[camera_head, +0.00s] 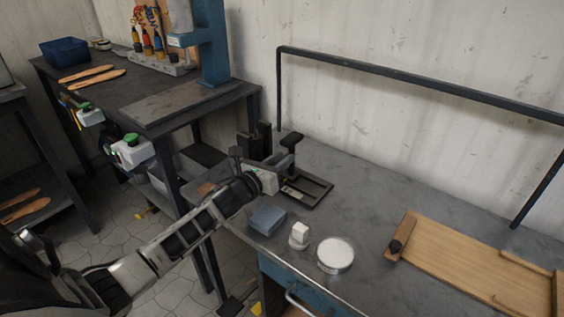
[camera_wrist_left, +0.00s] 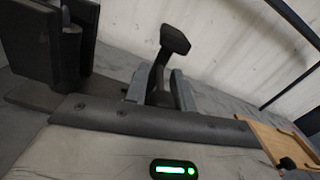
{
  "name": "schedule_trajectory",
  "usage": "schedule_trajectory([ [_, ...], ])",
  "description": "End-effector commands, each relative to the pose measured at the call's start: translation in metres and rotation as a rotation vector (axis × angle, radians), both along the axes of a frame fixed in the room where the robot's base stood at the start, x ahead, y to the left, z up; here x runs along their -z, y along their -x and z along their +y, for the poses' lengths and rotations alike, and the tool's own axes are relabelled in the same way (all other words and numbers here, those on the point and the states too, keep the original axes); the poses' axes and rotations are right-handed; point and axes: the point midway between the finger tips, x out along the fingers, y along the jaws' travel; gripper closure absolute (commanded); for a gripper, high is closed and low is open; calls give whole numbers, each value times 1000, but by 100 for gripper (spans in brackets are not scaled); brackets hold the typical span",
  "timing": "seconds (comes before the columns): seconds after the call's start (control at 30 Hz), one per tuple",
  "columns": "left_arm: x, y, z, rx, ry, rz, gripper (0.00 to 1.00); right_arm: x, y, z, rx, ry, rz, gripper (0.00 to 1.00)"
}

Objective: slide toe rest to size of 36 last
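A black fixture (camera_head: 318,192) stands near the back left of the grey worktable, with a flat open frame. An upright post with a padded head (camera_head: 291,142), which looks like the toe rest, rises from it; it also shows in the left wrist view (camera_wrist_left: 174,40). Dark upright blocks (camera_head: 250,144) stand at its left end. My left gripper (camera_wrist_left: 160,88) is at the fixture, its two grey fingers apart. The post shows between or just beyond them; I cannot tell whether they touch it. The gripper's body hides part of the fixture. No size marks are readable. My right gripper is out of view.
A blue block (camera_head: 267,219), a small white piece (camera_head: 299,236) and a round white-topped tin (camera_head: 335,254) sit near the table's front edge. A wooden board (camera_head: 470,265) with a black knob lies right. A black rail (camera_head: 420,85) spans the back. The table's middle is clear.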

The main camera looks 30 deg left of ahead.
Motion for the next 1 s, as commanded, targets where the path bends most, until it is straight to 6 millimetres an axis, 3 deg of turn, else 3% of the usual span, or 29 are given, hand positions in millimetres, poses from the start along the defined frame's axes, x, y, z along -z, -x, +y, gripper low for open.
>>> schedule_trajectory([
  [0.03,-1,0,2,-4,0,0,61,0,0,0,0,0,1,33],
  [0.07,-1,0,2,-4,0,1,53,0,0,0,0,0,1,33],
  [0.47,1,7,1,-2,1,2,53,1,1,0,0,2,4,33],
  [0.67,3,42,4,-1,0,4,53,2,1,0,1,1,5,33],
  [1.0,2,120,10,-2,1,4,53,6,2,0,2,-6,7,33],
])
